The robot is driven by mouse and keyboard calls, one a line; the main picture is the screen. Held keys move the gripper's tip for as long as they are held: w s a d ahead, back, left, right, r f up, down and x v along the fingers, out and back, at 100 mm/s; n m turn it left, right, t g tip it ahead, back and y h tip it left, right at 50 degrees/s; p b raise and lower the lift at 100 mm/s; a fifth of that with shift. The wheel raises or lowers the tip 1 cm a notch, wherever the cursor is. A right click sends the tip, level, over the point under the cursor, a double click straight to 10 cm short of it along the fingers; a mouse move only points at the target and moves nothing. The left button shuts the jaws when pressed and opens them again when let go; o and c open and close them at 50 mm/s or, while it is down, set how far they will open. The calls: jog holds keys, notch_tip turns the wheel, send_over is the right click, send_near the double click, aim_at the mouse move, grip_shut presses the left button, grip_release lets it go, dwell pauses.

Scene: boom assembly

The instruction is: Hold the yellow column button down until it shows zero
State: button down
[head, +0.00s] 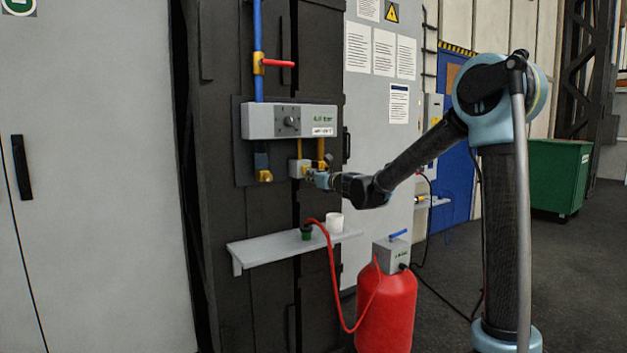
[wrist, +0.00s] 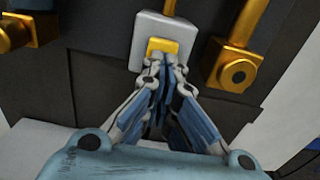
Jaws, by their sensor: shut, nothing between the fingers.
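The yellow button (wrist: 163,45) sits on a pale square block (wrist: 150,22) in the wrist view. In the head view the block (head: 297,168) hangs below the grey panel (head: 262,121). My gripper (wrist: 165,62) is shut and empty, its fingertips overlapping the button's lower edge. Whether they press it or only stand just in front, I cannot tell. In the head view my gripper (head: 308,174) is at the block's right side. The panel has a dark knob (head: 291,122) and a small display with green characters (head: 322,120), too small to read surely.
Brass fittings flank the block, left (wrist: 28,28) and right (wrist: 234,70). Below is a grey shelf (head: 262,250) with a white cup (head: 334,222) and a green-and-black fitting (head: 306,232) on a red hose. A red tank (head: 386,312) stands on the floor at right.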

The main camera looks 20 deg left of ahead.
jog(key=shift+w+a+r, duration=0.3)
jog(key=shift+w+a, duration=0.3)
jog(key=shift+a, duration=0.15)
